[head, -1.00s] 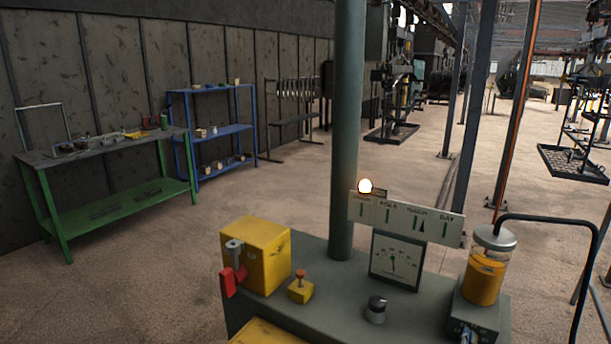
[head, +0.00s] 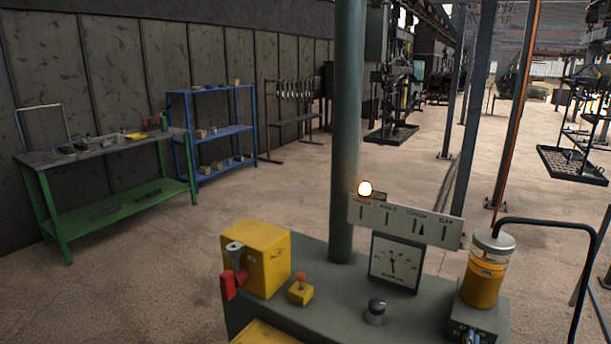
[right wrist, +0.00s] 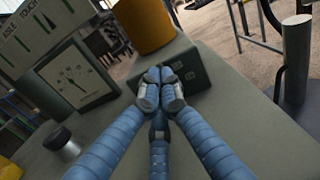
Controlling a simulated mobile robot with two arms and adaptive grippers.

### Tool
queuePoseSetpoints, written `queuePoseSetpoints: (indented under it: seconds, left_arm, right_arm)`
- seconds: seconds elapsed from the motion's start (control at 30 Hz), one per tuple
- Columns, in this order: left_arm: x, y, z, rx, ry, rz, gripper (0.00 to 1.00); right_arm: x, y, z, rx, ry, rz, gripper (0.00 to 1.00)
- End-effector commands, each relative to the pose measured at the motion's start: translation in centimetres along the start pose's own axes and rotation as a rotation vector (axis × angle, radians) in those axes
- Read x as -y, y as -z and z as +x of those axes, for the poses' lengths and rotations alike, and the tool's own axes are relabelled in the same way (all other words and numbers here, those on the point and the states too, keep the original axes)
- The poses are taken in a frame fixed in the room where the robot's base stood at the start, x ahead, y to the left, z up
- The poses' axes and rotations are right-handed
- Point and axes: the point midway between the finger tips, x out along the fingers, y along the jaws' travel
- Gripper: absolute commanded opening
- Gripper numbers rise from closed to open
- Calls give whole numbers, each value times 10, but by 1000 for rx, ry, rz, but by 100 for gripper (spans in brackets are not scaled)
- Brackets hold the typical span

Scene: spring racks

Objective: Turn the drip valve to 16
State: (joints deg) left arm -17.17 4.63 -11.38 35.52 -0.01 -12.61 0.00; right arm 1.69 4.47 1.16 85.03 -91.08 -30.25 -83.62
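The oiler's glass jar of amber oil (head: 484,275) stands on a dark block (head: 485,318) at the right end of the grey bench in the head view. In the right wrist view the amber jar (right wrist: 146,24) and the dark block (right wrist: 205,76) show at the top. My right gripper (right wrist: 160,88) has its blue fingers drawn together at the block's front. The fingertips cover the drip valve area, so I cannot see the valve's setting or whether it is between them. My left gripper is not in view.
On the grey bench (head: 325,306) are a dial gauge (head: 396,262), a dark round knob (head: 376,311), a yellow box with a red lever (head: 257,256) and a small yellow box with an orange button (head: 300,290). A green post (head: 346,130) rises behind. A black hose (head: 585,270) arches at right.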

Motion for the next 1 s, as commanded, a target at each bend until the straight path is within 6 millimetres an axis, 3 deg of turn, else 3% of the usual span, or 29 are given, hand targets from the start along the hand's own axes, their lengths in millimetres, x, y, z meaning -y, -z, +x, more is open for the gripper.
queuePoseSetpoints:
  seconds: [0.17,0.63,1.0]
  left_arm:
    - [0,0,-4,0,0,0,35]
    - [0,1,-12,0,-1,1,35]
    - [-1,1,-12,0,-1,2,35]
  right_arm:
    - [1,4,-5,-13,1,-3,0]
    - [0,-2,-56,-4,-2,-2,0]
    - [-1,-3,-61,-1,-1,2,0]
